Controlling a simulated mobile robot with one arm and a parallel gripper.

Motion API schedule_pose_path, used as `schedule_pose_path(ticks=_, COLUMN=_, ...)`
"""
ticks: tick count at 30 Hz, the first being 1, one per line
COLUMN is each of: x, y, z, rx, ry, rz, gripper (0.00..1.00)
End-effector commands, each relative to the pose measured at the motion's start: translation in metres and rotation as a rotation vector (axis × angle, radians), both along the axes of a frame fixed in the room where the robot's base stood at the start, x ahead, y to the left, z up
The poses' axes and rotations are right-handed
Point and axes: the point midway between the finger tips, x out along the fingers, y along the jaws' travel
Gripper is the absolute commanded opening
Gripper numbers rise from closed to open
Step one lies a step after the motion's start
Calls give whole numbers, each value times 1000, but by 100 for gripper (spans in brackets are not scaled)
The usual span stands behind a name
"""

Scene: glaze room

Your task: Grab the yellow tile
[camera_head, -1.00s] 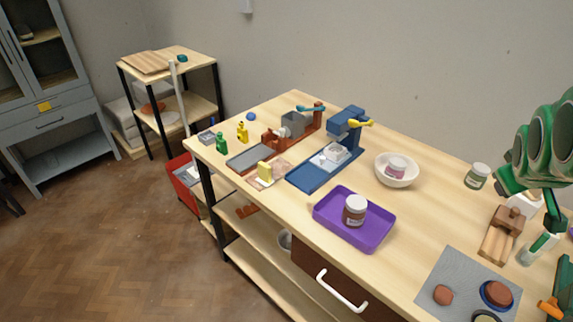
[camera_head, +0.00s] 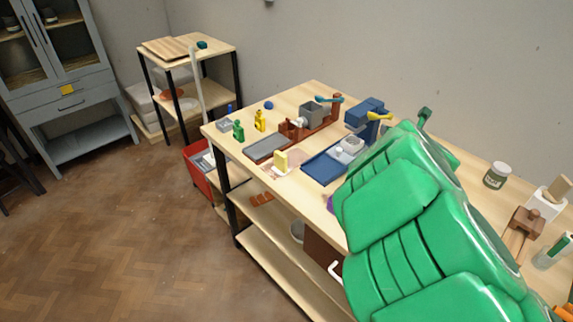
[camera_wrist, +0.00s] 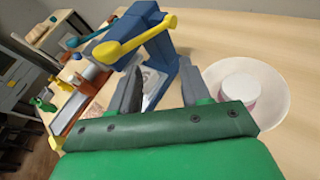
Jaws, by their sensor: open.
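The yellow tile (camera_head: 281,160) stands upright on a pinkish board (camera_head: 270,169) near the bench's front edge in the head view. In the wrist view a yellow piece (camera_wrist: 57,126) at the left edge, partly hidden by my gripper body, looks like the same tile. My gripper (camera_wrist: 163,88) is open and empty, its two fingers apart above the bench, in front of the blue press and beside the white bowl. It is well to the right of the tile. In the head view my green arm hides the fingers.
A blue press (camera_head: 362,118) with a yellow lever and a brown-red press (camera_head: 325,118) stand behind the tile. A white bowl (camera_wrist: 268,80) holds a jar.

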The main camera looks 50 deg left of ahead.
Motion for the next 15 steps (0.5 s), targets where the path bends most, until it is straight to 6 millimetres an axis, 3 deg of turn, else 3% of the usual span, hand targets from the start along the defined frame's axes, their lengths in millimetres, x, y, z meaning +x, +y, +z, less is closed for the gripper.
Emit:
schedule_pose_path(ticks=1, x=-13, y=19, z=-22, rx=-55, ry=-30, rz=88, gripper=47)
schedule_pose_path(ticks=3, x=-36, y=49, z=-44, rx=-106, ry=-72, rz=222, gripper=47)
schedule_pose_path(ticks=6, x=-85, y=103, z=-62, rx=-119, ry=-109, rz=440, gripper=47)
schedule_pose_path(ticks=9, x=-135, y=142, z=-83, rx=-125, ry=-134, rz=631, gripper=47)
schedule_pose_path(ticks=12, x=-177, y=166, z=-98, rx=-123, ry=-149, rz=778, gripper=47)
schedule_pose_path(ticks=15, x=-205, y=179, z=-106, rx=-116, ry=-160, rz=873, gripper=47)
